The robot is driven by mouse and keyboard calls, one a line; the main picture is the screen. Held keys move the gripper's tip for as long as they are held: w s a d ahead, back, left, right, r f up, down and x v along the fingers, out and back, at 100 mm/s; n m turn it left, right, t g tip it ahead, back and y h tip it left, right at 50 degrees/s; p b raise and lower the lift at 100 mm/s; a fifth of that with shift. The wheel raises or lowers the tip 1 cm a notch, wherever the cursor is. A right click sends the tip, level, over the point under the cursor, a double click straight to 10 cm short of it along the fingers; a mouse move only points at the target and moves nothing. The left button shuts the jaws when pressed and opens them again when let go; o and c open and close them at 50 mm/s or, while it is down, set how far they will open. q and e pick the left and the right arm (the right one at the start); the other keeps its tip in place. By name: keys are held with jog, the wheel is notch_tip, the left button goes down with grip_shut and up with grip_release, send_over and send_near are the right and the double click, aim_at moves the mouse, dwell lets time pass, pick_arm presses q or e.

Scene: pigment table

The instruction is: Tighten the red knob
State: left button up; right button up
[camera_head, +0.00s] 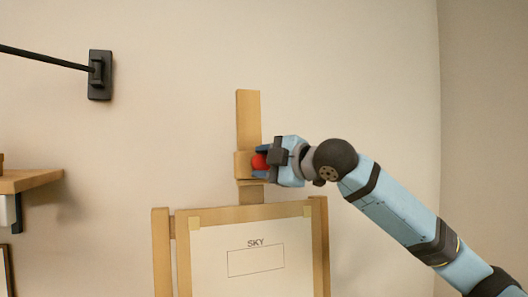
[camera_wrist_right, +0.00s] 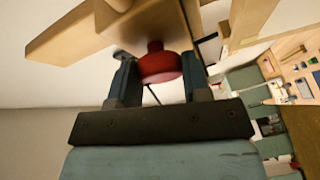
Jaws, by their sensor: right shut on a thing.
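The red knob (camera_head: 259,161) sits on the side of the wooden clamp block on the easel's mast (camera_head: 248,120). My right gripper (camera_head: 262,162) reaches it from the right, with its fingers on either side of the knob. In the right wrist view the red knob (camera_wrist_right: 159,66) lies between the two dark fingers of my right gripper (camera_wrist_right: 158,80), and the gripper is shut on it. The knob's stem meets the wooden block (camera_wrist_right: 150,25). My left gripper is in neither view.
Below the clamp, the easel frame (camera_head: 162,250) holds a white sheet (camera_head: 210,255) marked "SKY" with an empty rectangle. A wooden shelf (camera_head: 30,181) and a black wall bracket (camera_head: 100,75) are at the left. The wall around the mast is bare.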

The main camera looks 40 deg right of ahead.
dwell(0.4)
jog(key=o, duration=0.9)
jog(key=b+v, duration=0.3)
jog(key=v, duration=1.1)
jog(key=shift+b, duration=0.35)
jog(key=shift+w, duration=0.1)
